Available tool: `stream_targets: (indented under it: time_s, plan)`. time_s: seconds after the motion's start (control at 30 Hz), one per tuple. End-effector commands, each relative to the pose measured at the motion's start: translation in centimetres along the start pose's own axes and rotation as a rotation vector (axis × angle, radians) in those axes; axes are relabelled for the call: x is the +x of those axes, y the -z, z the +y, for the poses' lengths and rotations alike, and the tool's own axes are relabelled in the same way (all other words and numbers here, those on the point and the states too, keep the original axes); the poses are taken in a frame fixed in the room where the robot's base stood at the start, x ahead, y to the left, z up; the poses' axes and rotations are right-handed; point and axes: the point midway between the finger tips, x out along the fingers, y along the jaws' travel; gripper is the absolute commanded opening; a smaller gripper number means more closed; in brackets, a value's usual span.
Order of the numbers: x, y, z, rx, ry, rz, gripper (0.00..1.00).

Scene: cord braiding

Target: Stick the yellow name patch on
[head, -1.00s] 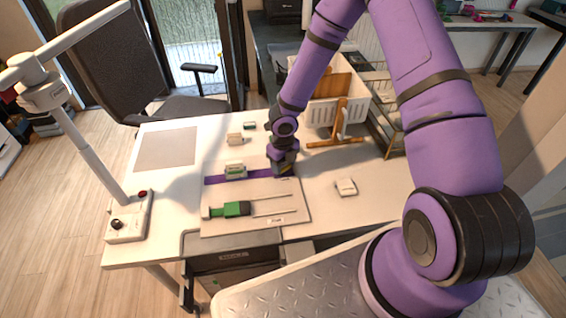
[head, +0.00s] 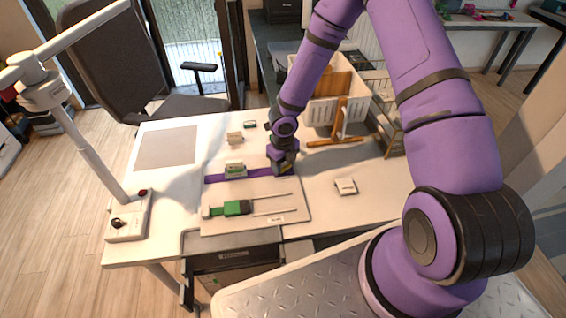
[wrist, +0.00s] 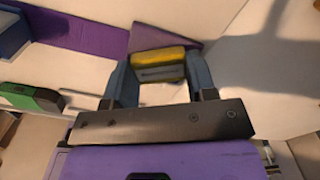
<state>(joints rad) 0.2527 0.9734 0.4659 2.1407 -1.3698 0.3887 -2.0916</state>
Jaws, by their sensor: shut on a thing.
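The yellow name patch (wrist: 158,58) is between the two fingers of my gripper (wrist: 158,74) in the wrist view. The purple strap (wrist: 85,34) lies flat on the pale board, and its end (wrist: 180,44) shows just beyond the patch. In the head view my gripper (head: 284,170) is low over the right end of the purple strap (head: 222,178), and the patch is mostly hidden there. I cannot tell whether the patch touches the strap.
A small clamp block (head: 235,170) sits on the strap. A green-and-black tool (head: 232,208) with two thin rods lies on the board (head: 212,229). A small white block (head: 346,186) stands to the right. A white basket (head: 316,108) and a wooden stand (head: 341,117) are behind.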

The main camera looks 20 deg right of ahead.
Motion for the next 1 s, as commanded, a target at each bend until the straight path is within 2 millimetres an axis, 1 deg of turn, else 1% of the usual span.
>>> stream_targets:
  time_s: [0.3, 0.33, 0.43, 0.47, 0.63, 0.67, 0.7, 0.73, 1.0]
  plan:
    - [0.19, 0.01, 0.0, 0.0, 0.0, 0.0, 0.3]
    - [0.19, 0.01, 0.0, 0.0, 0.0, 0.0, 0.56]
    - [0.19, 0.01, -0.01, 0.0, 0.0, 0.0, 0.79]
    - [0.19, 0.01, -0.01, 0.0, 0.0, 0.0, 0.81]
    - [0.18, 0.0, -0.01, 0.0, 0.0, 0.0, 0.81]
    - [0.17, 0.0, -0.01, 0.0, 0.0, 0.0, 0.86]
    - [0.17, 0.0, -0.01, 0.0, 0.0, 0.0, 0.95]
    - [0.17, 0.0, -0.01, 0.0, 0.0, 0.0, 0.98]
    - [0.11, -0.01, -0.02, 0.001, 0.0, 0.0, 0.98]
